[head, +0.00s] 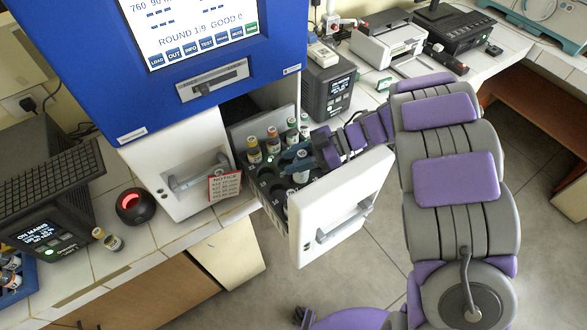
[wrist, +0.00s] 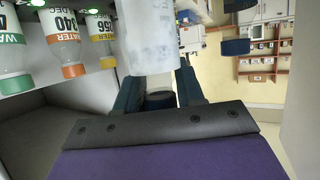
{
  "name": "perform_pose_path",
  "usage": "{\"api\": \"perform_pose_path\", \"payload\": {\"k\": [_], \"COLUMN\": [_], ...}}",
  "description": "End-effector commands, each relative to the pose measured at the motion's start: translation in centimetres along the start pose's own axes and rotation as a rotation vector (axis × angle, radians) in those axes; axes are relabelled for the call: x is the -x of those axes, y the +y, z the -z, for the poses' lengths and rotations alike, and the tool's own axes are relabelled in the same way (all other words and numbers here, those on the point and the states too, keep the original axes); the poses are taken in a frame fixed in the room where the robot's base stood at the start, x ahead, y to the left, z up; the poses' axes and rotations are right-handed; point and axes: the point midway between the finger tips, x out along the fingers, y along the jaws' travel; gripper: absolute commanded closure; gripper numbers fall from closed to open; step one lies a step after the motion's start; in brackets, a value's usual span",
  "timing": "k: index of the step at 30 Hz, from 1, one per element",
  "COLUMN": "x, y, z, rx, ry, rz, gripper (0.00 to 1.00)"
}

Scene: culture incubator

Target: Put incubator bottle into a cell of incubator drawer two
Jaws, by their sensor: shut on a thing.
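The incubator drawer (head: 375,180) on the right is pulled open; its number is not readable. My gripper (head: 298,160) reaches into it from the right. In the wrist view my gripper (wrist: 158,88) is shut on a pale, whitish bottle (wrist: 147,40), which stands between the two dark fingers. In the head view the held bottle (head: 301,176) is partly covered by the gripper and sits low over or in the cells; I cannot tell whether it touches the bottom. Several other bottles stand in the back cells, among them one with a yellow cap (head: 254,150).
The blue incubator (head: 200,70) rises above the drawers. A shut drawer (head: 180,165) with a red notice tag (head: 224,185) is left of the open one. A small bottle (head: 107,240) stands on the bench by a black round device (head: 135,206). Front cells look empty and dark.

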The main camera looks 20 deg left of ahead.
Motion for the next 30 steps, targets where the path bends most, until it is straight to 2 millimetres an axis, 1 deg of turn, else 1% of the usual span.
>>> {"api": "perform_pose_path", "payload": {"k": [3, 8, 10, 14, 15, 23, 30], "x": [-1.0, -1.9, -2.0, -1.8, -1.7, -1.6, -1.7], "y": [0.1, 0.2, 0.1, 0.1, 0.0, 0.0, 0.1], "z": [-1.0, -3.0, -3.3, -3.2, -3.2, -3.2, -3.2], "rx": [0.0, -0.002, 0.0, 0.001, 0.001, 0.001, 0.001], "ry": [-0.004, -0.001, -0.002, -0.004, -0.003, -0.003, -0.004], "rz": [0.002, 0.003, 0.003, 0.002, 0.002, 0.001, 0.001], "gripper": [1.0, 1.0, 1.0, 1.0, 0.62, 0.37, 0.37]}}
